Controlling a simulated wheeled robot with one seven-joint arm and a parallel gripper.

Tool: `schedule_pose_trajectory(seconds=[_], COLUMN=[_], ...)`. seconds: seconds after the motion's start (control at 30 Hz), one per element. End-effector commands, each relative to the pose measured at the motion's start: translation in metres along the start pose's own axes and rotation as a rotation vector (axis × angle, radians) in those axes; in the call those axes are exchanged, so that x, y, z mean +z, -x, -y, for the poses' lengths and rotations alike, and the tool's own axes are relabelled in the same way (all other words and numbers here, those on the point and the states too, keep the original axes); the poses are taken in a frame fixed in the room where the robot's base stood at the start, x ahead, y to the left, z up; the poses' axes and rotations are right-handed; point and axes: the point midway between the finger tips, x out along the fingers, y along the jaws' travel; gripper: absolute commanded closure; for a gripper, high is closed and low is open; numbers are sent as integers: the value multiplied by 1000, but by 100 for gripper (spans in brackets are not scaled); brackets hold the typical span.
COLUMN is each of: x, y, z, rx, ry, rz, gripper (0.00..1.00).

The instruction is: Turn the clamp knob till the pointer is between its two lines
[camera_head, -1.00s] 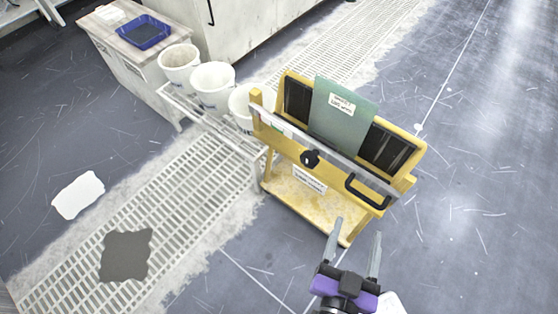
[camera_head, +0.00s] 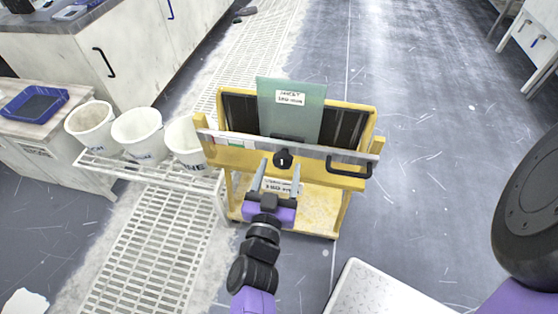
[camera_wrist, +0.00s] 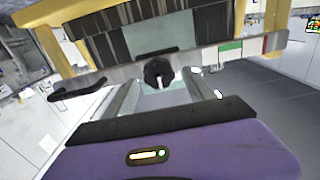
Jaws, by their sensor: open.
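The black clamp knob (camera_head: 283,159) sits on the pale front bar (camera_head: 315,154) of a yellow stand (camera_head: 345,170). It also shows in the wrist view (camera_wrist: 158,72). A small light mark shows on the knob. A strip with green and red patches (camera_head: 236,142) lies on the bar to the knob's left; it is at right in the wrist view (camera_wrist: 230,48). I cannot make out the pointer or its two lines. My gripper (camera_head: 278,175) is open and empty, its fingers pointing at the knob, one on either side in the picture. I cannot tell whether they touch it.
A black handle (camera_head: 349,166) is on the bar right of the knob. A green labelled plate (camera_head: 291,112) stands upright above it. White buckets (camera_head: 137,132) stand on a rack at left. A white perforated surface (camera_head: 372,290) is at front right. Open floor lies right of the stand.

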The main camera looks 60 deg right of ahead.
Motion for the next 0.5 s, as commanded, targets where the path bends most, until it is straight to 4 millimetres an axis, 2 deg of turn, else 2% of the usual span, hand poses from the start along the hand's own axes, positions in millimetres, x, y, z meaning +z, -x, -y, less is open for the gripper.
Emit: schedule_pose_trajectory(seconds=[0.03,0.2,0.5], x=[0,0,0], y=[-9,-27,-34], z=[-1,0,0], rx=[2,1,-2], ry=[1,0,0], rz=[-3,-2,1], gripper=[37,37,37])
